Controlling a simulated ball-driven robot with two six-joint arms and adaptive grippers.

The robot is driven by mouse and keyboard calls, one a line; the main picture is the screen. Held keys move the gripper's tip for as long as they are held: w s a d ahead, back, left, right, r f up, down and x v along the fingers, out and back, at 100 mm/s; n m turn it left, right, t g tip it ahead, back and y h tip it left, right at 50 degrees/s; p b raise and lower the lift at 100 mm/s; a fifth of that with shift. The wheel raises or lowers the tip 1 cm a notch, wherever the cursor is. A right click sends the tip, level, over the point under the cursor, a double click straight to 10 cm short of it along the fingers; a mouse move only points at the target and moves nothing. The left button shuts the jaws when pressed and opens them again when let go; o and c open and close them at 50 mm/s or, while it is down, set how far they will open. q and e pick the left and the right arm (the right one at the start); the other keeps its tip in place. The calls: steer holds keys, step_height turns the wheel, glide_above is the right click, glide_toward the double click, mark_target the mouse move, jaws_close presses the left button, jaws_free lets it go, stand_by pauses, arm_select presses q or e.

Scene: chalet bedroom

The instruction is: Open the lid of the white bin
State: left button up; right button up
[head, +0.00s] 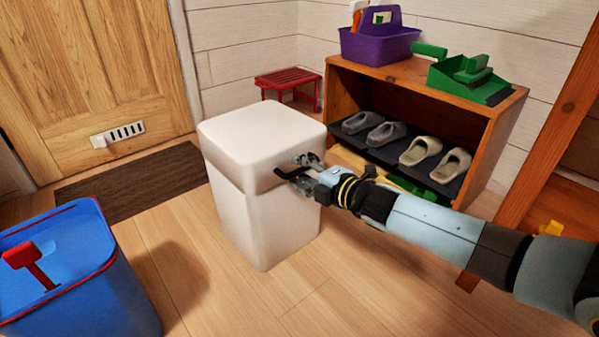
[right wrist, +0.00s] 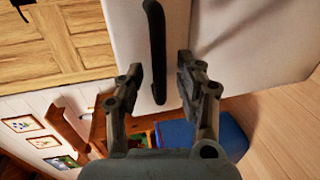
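The white bin (head: 262,215) stands upright on the wood floor in the middle of the head view. Its lid (head: 255,130) is down on the body. A black handle (right wrist: 155,45) is on the bin's side, and its end reaches between my right gripper's fingers. My right gripper (head: 297,174) is at the bin's right side, near the lid's lower edge. In the right wrist view my right gripper (right wrist: 160,78) is open, one finger on each side of the handle with gaps showing. The fingers partly hide the handle in the head view. My left gripper is not in view.
A blue bin (head: 70,265) with a red handle stands at front left. A dark mat (head: 135,182) lies by the wooden door (head: 85,75). A wooden shelf (head: 340,98) with slippers, a purple caddy (head: 378,42) and a green dustpan (head: 470,85) stands behind. A red stool (head: 287,78) is further back.

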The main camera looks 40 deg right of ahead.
steer(key=shift+w+f, duration=0.1)
steer(key=shift+w, duration=0.35)
jaws_close()
steer(key=shift+a, duration=0.1)
stand_by(0.4)
